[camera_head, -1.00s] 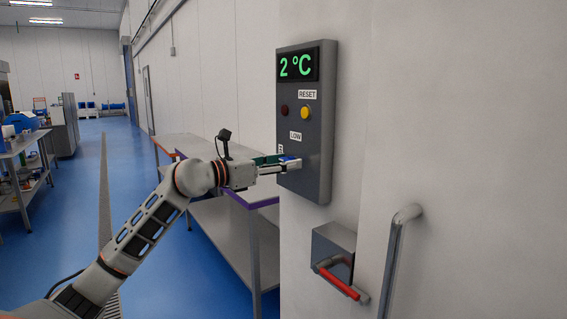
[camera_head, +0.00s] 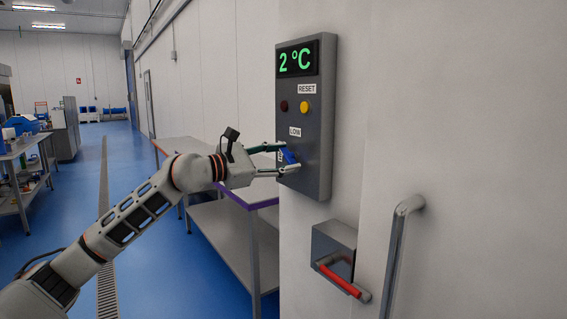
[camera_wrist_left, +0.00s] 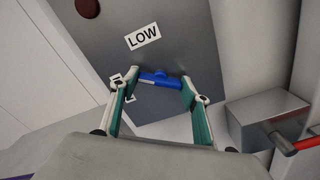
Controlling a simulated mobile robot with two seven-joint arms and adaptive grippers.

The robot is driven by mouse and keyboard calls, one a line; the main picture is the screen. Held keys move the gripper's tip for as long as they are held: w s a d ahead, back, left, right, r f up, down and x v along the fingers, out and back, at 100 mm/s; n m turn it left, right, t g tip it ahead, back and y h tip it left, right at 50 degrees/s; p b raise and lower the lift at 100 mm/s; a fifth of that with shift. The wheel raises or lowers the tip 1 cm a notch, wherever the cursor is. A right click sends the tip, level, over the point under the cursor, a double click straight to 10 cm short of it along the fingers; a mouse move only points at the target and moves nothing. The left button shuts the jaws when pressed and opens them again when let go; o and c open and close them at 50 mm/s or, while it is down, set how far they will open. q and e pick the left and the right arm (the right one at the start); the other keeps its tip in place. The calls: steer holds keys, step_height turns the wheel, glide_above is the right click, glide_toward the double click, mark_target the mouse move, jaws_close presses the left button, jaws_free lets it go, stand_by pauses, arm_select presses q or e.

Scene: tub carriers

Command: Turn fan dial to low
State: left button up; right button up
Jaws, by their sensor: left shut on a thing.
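The blue fan dial (camera_head: 289,157) is on the lower part of the grey control panel (camera_head: 318,120), under the LOW label (camera_head: 295,132). In the left wrist view the dial (camera_wrist_left: 160,79) is a blue bar with a small raised part on the side toward the LOW label (camera_wrist_left: 142,36). My left gripper (camera_head: 284,159) is at the panel, rolled so that one finger is higher than the other. It is shut on the dial, with a fingertip at each end of the bar. Another label (camera_wrist_left: 122,86) is partly hidden by a finger. My right gripper is not in view.
Above are a display reading 2 °C (camera_head: 298,59), a yellow button (camera_head: 304,107) under RESET and a dark red lamp (camera_head: 284,106). A grey box with a red handle (camera_head: 338,281) and a vertical door handle (camera_head: 400,250) are lower right. A metal table (camera_head: 225,215) stands behind my arm.

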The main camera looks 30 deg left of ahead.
arm_select(q)
steer(key=m, duration=0.3)
steer(key=shift+b, duration=0.35)
steer(key=m, duration=0.5)
steer(key=shift+m+b, duration=0.4)
steer(key=shift+m, duration=1.1)
steer(key=o, duration=1.1)
